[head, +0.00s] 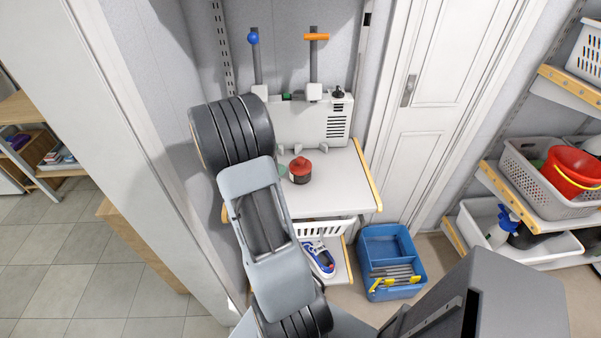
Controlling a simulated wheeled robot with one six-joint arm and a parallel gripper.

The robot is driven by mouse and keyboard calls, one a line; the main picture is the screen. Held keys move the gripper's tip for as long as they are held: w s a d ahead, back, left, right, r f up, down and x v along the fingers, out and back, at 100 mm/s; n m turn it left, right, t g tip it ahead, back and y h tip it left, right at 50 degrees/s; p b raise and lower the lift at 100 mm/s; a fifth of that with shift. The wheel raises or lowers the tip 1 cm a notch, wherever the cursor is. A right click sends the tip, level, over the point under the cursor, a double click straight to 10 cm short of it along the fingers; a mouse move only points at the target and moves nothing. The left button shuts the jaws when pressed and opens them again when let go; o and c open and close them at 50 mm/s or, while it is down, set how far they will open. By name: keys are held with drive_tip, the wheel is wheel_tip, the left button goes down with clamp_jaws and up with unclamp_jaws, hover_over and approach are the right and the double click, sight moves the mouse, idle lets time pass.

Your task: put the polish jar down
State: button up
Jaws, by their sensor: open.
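A small round jar with a red upper part and a dark lower band (300,171), which looks like the polish jar, stands upright on the white shelf top (335,190). A bit of something green shows just left of it, mostly hidden by my arm. My arm crosses the left part of the shelf, its grey link and black joint just left of the jar. My gripper cannot be made out; the arm seems to hide it. No fingers show touching the jar.
A white vented box (318,122) stands behind the jar, below a blue-knobbed valve (254,38) and an orange-handled one (316,37). The shelf's right side is clear. A sneaker (319,258) lies below; a blue caddy (381,245) stands on the floor.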

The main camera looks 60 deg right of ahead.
sight(298, 165)
drive_tip(key=shift+p+x, duration=0.45)
drive_tip(key=shift+x, duration=3.6)
drive_tip(key=shift+a+f, duration=0.1)
drive_tip(key=c, duration=1.7)
clamp_jaws()
drive_tip(key=shift+r, duration=0.2)
